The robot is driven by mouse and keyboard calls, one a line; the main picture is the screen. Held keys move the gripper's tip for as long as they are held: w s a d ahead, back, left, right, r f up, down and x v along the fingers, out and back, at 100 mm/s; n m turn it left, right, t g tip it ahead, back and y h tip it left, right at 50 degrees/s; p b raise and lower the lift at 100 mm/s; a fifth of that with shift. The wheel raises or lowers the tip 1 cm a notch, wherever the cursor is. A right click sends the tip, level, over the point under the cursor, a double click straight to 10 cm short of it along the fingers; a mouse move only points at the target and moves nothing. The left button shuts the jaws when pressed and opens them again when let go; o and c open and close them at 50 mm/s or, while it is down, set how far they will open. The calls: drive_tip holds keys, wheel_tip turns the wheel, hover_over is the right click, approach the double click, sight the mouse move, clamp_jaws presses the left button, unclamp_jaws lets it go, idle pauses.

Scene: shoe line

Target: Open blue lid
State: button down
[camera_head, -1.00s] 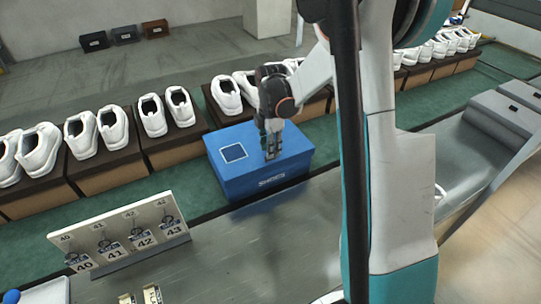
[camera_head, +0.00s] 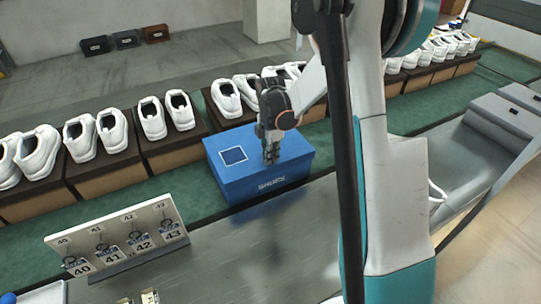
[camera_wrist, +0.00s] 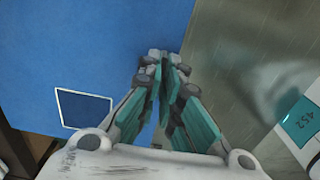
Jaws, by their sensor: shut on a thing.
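The blue lid (camera_head: 235,172) covers the blue shoe box (camera_head: 262,184), which has a white-outlined square on top and pale lettering on its front. The lid looks down flat. It also fills the left of the wrist view (camera_wrist: 70,40). My gripper (camera_head: 271,159) points down at the lid near its front edge. In the wrist view my gripper (camera_wrist: 165,62) has its fingertips close together at the lid's edge, shut on the lid. The fingers hide the exact contact.
White shoes on brown boxes (camera_head: 110,172) line the green strip behind the blue box. A grey conveyor (camera_head: 255,245) runs in front. A numbered tag rack (camera_head: 120,240) stands at the front left. Free floor lies behind the shoe row.

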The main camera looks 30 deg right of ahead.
drive_tip(key=shift+w+r, duration=0.1)
drive_tip(key=shift+r, duration=0.4)
drive_tip(key=w+r+p, duration=0.6)
drive_tip(key=r+p, duration=0.1)
drive_tip(key=r, duration=0.5)
drive_tip(key=w+r+p, duration=0.2)
drive_tip(key=w+r, duration=0.1)
drive_tip(key=w, duration=0.4)
drive_tip(key=w+r+p, duration=0.2)
drive_tip(key=w+r, duration=0.2)
drive_tip(key=w, duration=0.4)
drive_tip(key=shift+r, duration=0.25)
drive_tip(key=shift+a, duration=0.15)
drive_tip(key=c, duration=1.9)
unclamp_jaws()
drive_tip(key=shift+c, duration=0.2)
drive_tip(key=o, duration=0.3)
drive_tip(key=shift+w+f, duration=0.25)
drive_tip(key=shift+w, duration=0.05)
drive_tip(key=o, duration=0.6)
drive_tip(key=shift+w+f+p, duration=0.1)
drive_tip(key=shift+w+p, duration=0.15)
drive_tip(key=shift+p, duration=0.05)
drive_tip(key=shift+s, duration=0.1)
drive_tip(key=c, duration=0.4)
